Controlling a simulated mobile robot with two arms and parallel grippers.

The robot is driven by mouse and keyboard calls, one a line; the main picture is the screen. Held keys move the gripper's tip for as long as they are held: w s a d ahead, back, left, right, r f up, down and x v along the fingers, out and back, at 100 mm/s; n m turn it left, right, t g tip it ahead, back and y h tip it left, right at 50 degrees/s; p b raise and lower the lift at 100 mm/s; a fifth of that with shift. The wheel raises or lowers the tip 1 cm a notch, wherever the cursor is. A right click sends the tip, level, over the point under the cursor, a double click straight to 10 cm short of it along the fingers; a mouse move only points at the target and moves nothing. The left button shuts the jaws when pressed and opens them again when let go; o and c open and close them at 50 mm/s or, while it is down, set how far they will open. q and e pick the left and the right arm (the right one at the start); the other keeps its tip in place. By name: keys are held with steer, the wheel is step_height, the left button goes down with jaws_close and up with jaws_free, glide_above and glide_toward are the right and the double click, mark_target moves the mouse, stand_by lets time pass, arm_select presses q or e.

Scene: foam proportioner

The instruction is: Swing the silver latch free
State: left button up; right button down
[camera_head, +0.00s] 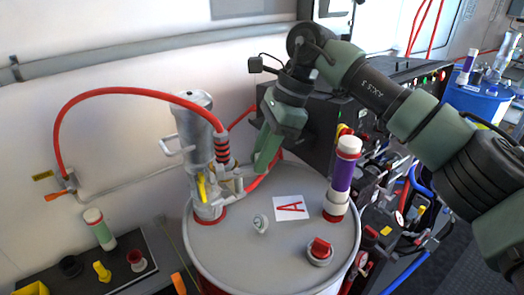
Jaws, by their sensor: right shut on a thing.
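A silver pump (196,135) stands upright on the grey drum lid (262,265), with a red hose at its top and a yellow lever (201,188) low on its body. My right arm comes in from the right. My right gripper (243,187) is at the right side of the pump's lower part, just above the lid. It is shut on a small silver part there, which looks like the silver latch (222,186). The fingers and the pump's fittings partly hide the latch, and its exact angle is hard to tell. My left gripper is out of view.
The lid also bears a white card with a red A (291,208), a purple-and-white cylinder (342,178), a red-capped fitting (319,251) and a small round gauge (261,223). A dark control panel (320,130) stands behind. A dark bench (120,265) is at lower left.

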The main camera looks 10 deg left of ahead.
stand_by(0.4)
steer(key=c, duration=1.2)
jaws_free()
steer(key=shift+c, duration=0.2)
steer(key=shift+r, duration=0.1)
steer(key=shift+w+d+r, duration=0.1)
steer(key=shift+r, duration=0.15)
steer(key=b+v, duration=0.2)
steer(key=v, duration=0.5)
